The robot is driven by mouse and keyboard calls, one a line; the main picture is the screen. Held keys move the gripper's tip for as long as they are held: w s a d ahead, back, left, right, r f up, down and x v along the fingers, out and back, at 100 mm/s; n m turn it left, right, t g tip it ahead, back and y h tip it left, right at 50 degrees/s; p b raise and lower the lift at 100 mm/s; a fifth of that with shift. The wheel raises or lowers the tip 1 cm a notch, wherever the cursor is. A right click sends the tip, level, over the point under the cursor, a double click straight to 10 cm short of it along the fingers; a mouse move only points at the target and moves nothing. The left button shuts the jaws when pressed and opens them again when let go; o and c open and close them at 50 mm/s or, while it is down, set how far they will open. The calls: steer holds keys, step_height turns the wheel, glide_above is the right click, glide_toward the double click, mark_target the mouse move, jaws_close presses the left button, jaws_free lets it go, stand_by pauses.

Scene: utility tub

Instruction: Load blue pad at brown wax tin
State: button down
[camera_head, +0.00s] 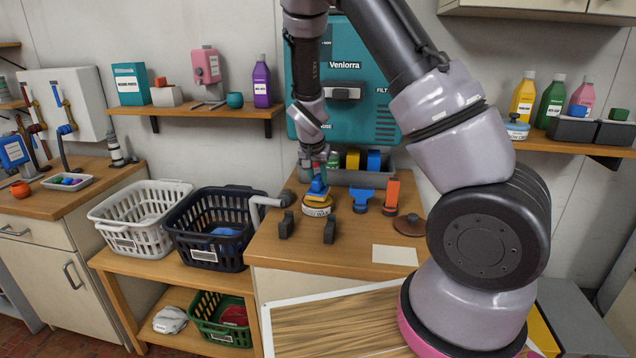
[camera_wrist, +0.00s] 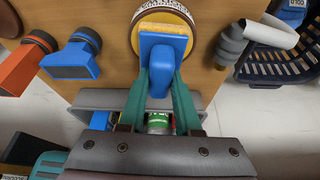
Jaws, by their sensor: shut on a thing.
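My gripper (camera_head: 319,158) points down over the wooden counter, its teal fingers shut on the handle of the blue pad (camera_head: 317,188). In the wrist view the blue pad (camera_wrist: 164,52) shows a tan sponge edge and lies over the brown wax tin (camera_wrist: 138,32). The wax tin (camera_head: 317,210) is round with a yellowish band and a white label, and stands open on the counter. The pad is directly above the tin's top; I cannot tell whether its sponge touches the wax. The pad hides much of the tin's inside.
A blue tool (camera_head: 362,199) and an orange tool (camera_head: 391,198) stand just right of the tin. A brown round lid (camera_head: 409,226) and a pale card (camera_head: 395,255) lie further right. Dark posts (camera_head: 286,225) stand in front. A grey bin (camera_head: 360,178) is behind; a navy basket (camera_head: 205,235) is left.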

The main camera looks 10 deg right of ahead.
mark_target(318, 177)
steer(key=shift+r, duration=2.7)
